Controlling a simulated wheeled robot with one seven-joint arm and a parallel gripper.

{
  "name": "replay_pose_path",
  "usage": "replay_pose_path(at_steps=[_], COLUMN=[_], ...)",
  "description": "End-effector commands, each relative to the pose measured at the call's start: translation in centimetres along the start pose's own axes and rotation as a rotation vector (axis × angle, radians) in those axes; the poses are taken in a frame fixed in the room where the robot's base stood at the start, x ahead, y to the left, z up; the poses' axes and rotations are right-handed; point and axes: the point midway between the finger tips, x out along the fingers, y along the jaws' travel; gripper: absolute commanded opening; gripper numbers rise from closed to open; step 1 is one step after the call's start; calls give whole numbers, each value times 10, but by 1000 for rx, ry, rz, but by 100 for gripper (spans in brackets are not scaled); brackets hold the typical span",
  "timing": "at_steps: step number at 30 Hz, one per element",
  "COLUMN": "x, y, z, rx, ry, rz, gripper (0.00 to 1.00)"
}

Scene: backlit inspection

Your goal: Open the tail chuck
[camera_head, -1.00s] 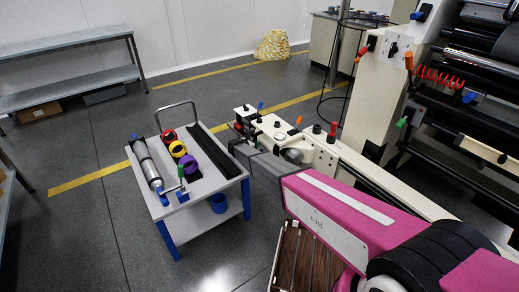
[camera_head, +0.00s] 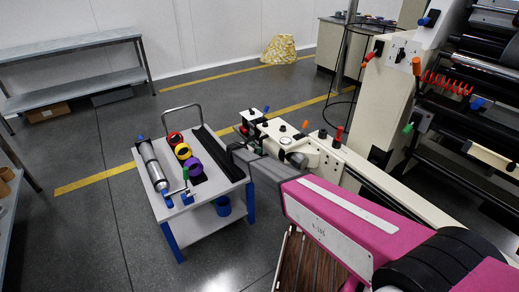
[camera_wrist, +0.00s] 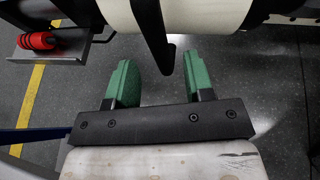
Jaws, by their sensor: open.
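In the wrist view, my gripper (camera_wrist: 160,66) is open, with its two green fingers spread apart. A black lever (camera_wrist: 152,32) hangs down from a cream machine part (camera_wrist: 205,14), and its lower end reaches toward the gap between the fingers. I cannot tell whether it touches them. No finger is closed on it. In the head view, the cream machine arm (camera_head: 290,135) extends left from the machine. My pink and grey arm reaches its near side, and my fingers are not clear there. I cannot pick out the tail chuck with certainty.
A trolley (camera_head: 205,216) stands left of the machine arm, carrying a metal roller (camera_head: 151,165), coloured rings and a black bar. In the wrist view, a red grip (camera_wrist: 37,41) sits on a bracket at left. Floor is clear left of the trolley.

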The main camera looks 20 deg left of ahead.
Motion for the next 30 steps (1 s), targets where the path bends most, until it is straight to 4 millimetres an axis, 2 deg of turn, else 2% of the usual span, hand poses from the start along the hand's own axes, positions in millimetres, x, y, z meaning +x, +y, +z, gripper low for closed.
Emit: replay_pose_path(at_steps=[1, 6, 12, 30], x=[-11, -38, -55, -57], y=[-2, -1, 0, 0], z=[1, 0, 0, 0], rx=[0, -1, 0, 0], ry=[0, 0, 1, 0], rz=[1, 1, 0, 0], gripper=[48, 48, 48, 48])
